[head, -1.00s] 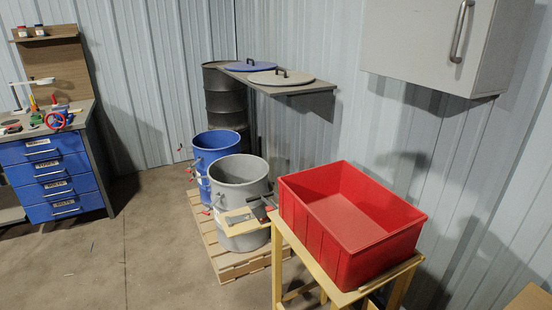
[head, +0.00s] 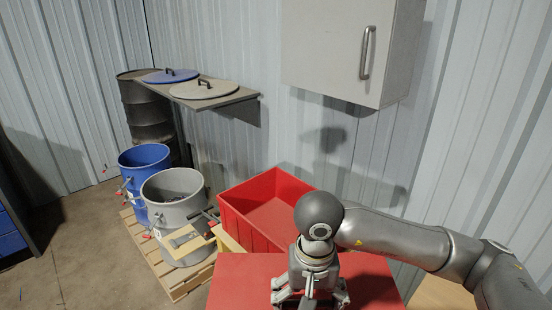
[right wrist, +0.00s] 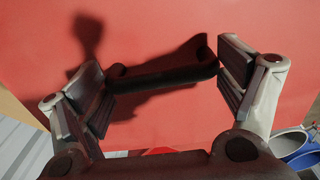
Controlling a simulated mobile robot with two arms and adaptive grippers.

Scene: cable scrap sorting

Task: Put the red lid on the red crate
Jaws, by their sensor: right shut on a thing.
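The red crate (head: 232,222) stands open on a wooden stand, in the middle of the head view. The flat red lid (head: 238,285) is at the bottom of the head view, on the near side of the crate, and hides part of its near side. My right gripper (head: 310,297) is over the lid. In the right wrist view, the lid (right wrist: 270,25) fills the background and its black bar handle (right wrist: 165,76) lies between the two fingers of my right gripper (right wrist: 165,88), which is shut on it. My left gripper is not in view.
A grey drum (head: 160,190) and a blue drum (head: 140,158) stand on a pallet (head: 178,286) left of the crate. A shelf (head: 235,100) behind holds a blue lid (head: 165,76) and a beige lid (head: 195,90). A grey cabinet (head: 335,45) hangs on the wall above.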

